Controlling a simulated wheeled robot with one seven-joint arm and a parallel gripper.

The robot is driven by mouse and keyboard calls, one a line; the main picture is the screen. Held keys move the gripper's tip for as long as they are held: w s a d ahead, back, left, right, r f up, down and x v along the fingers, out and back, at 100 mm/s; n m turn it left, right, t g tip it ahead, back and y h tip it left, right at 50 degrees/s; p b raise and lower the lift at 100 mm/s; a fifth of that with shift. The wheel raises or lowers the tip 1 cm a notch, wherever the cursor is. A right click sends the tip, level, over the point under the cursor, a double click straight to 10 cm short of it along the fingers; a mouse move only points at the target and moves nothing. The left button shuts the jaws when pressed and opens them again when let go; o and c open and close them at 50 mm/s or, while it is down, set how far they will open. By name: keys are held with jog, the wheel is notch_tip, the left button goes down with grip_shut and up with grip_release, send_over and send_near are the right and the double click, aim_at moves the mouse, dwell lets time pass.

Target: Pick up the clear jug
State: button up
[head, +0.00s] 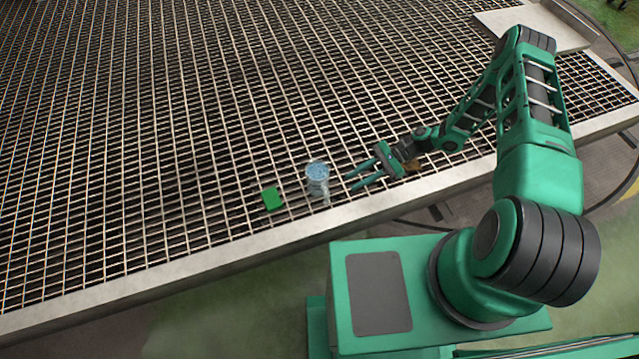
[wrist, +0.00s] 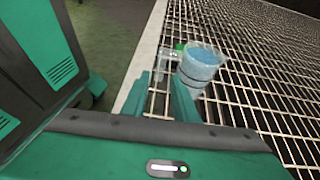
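The clear jug (head: 317,177) stands upright on the metal grating, near its front edge, and looks bluish inside. Its handle faces the front edge, toward the lower right in the head view. My gripper (head: 352,181) is just right of the jug, low over the grating, with its two green fingers apart and pointing at it. In the wrist view the jug (wrist: 200,66) is ahead of my gripper (wrist: 166,82), beyond the right finger, and its handle reaches left across the gap. The fingers hold nothing that I can see.
A green block (head: 272,198) lies on the grating just left of the jug. A small brown object (head: 413,165) shows by my gripper, partly hidden. A pale metal border (head: 250,236) runs along the grating's front edge. The grating beyond the jug is clear.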

aim_at(326, 196)
jog(key=x, duration=1.2)
jog(key=shift+w+a, duration=0.1)
grip_shut()
jog(key=shift+y, duration=0.3)
